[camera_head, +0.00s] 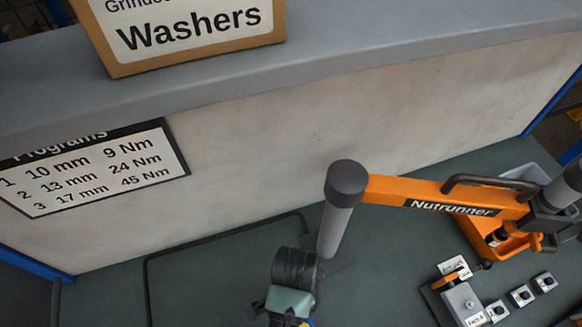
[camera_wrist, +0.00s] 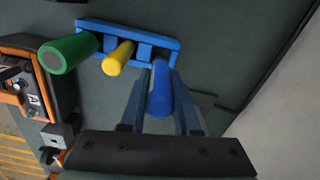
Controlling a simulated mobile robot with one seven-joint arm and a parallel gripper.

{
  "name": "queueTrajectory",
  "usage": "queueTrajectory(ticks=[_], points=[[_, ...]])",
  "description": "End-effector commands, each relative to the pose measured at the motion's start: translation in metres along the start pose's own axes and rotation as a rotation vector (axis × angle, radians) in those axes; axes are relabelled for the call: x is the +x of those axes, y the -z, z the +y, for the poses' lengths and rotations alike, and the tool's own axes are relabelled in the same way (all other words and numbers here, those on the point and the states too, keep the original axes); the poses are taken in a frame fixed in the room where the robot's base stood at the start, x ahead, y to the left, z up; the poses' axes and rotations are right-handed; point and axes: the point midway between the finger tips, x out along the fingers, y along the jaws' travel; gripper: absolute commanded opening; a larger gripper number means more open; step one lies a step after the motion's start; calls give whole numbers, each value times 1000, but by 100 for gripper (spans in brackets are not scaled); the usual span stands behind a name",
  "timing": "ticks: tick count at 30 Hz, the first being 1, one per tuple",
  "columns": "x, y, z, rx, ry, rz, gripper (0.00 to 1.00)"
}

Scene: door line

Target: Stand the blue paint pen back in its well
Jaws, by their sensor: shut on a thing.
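In the wrist view, a blue rack (camera_wrist: 150,38) runs across the upper part. A green pen (camera_wrist: 70,52) stands at its left end and a yellow pen (camera_wrist: 118,58) near its middle. My gripper (camera_wrist: 159,76) is shut on the blue paint pen (camera_wrist: 160,96), which lies between the two fingers. The pen's far end overlaps the rack's right end in the picture; I cannot tell whether it is inside a well or above it. In the head view, the blue pen and the fingers cannot be made out.
An orange Nutrunner arm (camera_head: 415,191) on a grey post (camera_head: 333,232) reaches right across the bench. Small button boxes (camera_head: 522,296) sit at lower right. A Washers box (camera_head: 190,35) stands on the ledge (camera_head: 350,48). A black bent bar (camera_head: 215,235) crosses the otherwise clear bench left.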

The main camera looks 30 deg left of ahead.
Motion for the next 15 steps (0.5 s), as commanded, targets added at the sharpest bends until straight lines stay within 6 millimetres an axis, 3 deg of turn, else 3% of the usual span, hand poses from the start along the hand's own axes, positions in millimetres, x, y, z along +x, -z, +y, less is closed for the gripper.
queueTrajectory(ticks=[12,15], points=[[51,0,0,0,0,-1,0],[56,0,0,1,2,1,0]])
